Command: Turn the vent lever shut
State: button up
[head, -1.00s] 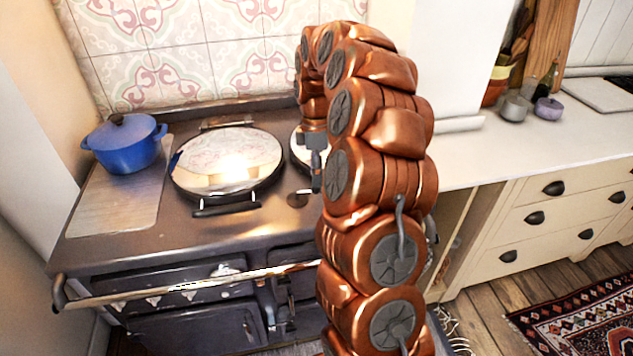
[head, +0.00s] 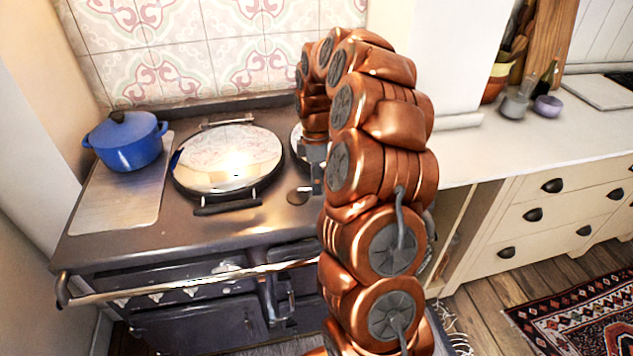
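The black range cooker (head: 150,225) stands at the left, with a large round shiny lid (head: 228,160) on its top. A small dark round piece (head: 298,197) lies on the cooker top right of that lid's handle; I cannot tell whether it is the vent lever. No lever is clearly visible elsewhere. My gripper (head: 317,188) points down just right of this piece, over the cooker top near its front edge. Contact with anything is unclear. The fingers are small and partly hidden by my copper arm, so their opening cannot be read. The arm also covers most of the second lid (head: 299,150).
A blue lidded pot (head: 124,143) stands at the cooker's back left. A metal rail (head: 190,284) runs along the cooker's front. At the right, a pale counter (head: 500,150) holds a small grey pot (head: 515,106) and a purple bowl (head: 547,106). A patterned rug (head: 580,320) lies on the floor.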

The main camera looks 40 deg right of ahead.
grip_shut()
jog(key=shift+f+b, duration=0.1)
jog(key=shift+b, duration=0.2)
jog(key=shift+s+a+f+m+b, duration=0.1)
jog(key=shift+s+a+m+b, duration=0.15)
jog(key=shift+m+b, duration=0.8)
jog(key=m+b, duration=0.1)
jog(key=b, duration=0.1)
jog(key=s+a+m+b, duration=0.1)
jog(key=m+b, duration=0.1)
jog(key=shift+a+t+y, duration=0.15)
jog(key=shift+t+y, duration=0.15)
jog(key=m+b, duration=0.1)
jog(key=a+m+b, duration=0.1)
jog(key=m, duration=0.1)
jog(key=a+m+b, duration=0.1)
jog(key=b, duration=0.1)
jog(key=shift+s+m+t, duration=0.15)
jog(key=shift+m+t, duration=0.2)
jog(key=shift+t, duration=0.05)
jog(key=shift+a+r+m+t+b, duration=0.15)
jog(key=shift+a+m+b, duration=0.35)
jog(key=shift+m, duration=0.55)
jog(key=shift+a+r+m+t+b, duration=0.1)
jog(key=shift+a+m+t+b, duration=0.3)
jog(key=shift+m, duration=0.65)
jog(key=shift+w, duration=0.2)
